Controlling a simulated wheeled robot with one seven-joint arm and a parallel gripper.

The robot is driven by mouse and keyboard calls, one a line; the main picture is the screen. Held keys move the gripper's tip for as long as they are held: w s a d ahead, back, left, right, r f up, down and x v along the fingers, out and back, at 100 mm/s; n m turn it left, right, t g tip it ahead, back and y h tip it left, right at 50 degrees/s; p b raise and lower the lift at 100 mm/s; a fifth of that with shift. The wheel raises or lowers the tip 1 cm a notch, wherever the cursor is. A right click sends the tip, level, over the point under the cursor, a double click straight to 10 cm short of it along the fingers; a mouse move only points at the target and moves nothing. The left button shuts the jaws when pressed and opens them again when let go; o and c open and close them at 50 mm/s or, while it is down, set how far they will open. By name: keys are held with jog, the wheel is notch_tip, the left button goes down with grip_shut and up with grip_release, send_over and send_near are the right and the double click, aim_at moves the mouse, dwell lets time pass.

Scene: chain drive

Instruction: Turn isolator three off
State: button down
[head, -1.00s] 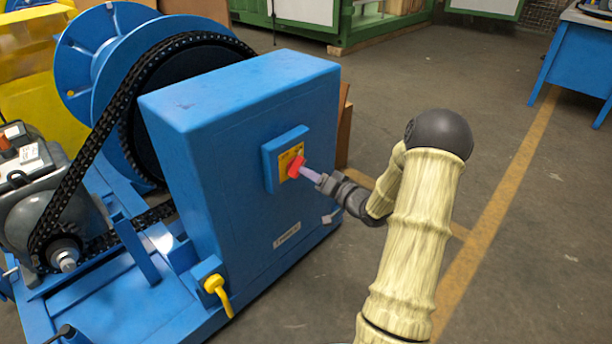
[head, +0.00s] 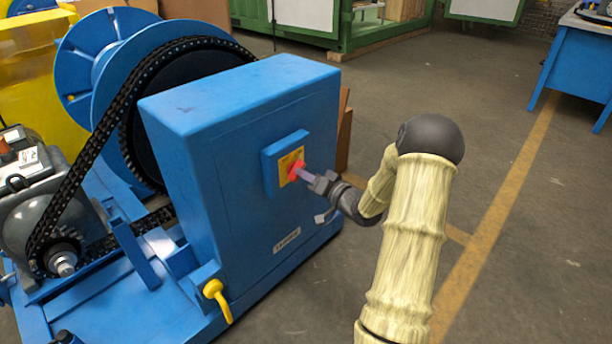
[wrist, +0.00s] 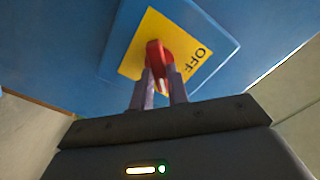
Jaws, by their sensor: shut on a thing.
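The isolator is a red rotary handle (head: 295,171) on a yellow plate (head: 286,160), set on a blue box on the side of the blue cabinet (head: 240,190). My gripper (head: 306,175) is at the handle. In the wrist view the red handle (wrist: 158,60) sits between my two grey fingers (wrist: 160,88), which are shut on it. The yellow plate (wrist: 190,48) shows the word OFF to the right of the handle. In that view the handle stands nearly upright and does not point at OFF. Other markings on the plate are hidden or too small to read.
A yellow lever (head: 217,298) sticks out at the cabinet's lower left corner. A black chain (head: 90,150) runs from the motor (head: 45,210) to a large blue drum (head: 95,50). The floor (head: 500,280) right of my arm is clear. A blue table (head: 575,60) stands far right.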

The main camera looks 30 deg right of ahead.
jog(key=shift+s+a+f+n+b, duration=0.1)
jog(key=shift+n+b, duration=1.45)
jog(key=shift+n, duration=2.9)
jog(key=shift+a+f+n+b, duration=0.1)
jog(key=shift+n+b, duration=1.4)
jog(key=shift+n, duration=2.95)
jog(key=shift+d, duration=0.1)
jog(key=c, duration=1.4)
grip_release()
jog(key=shift+r, duration=0.1)
jog(key=shift+o, duration=0.2)
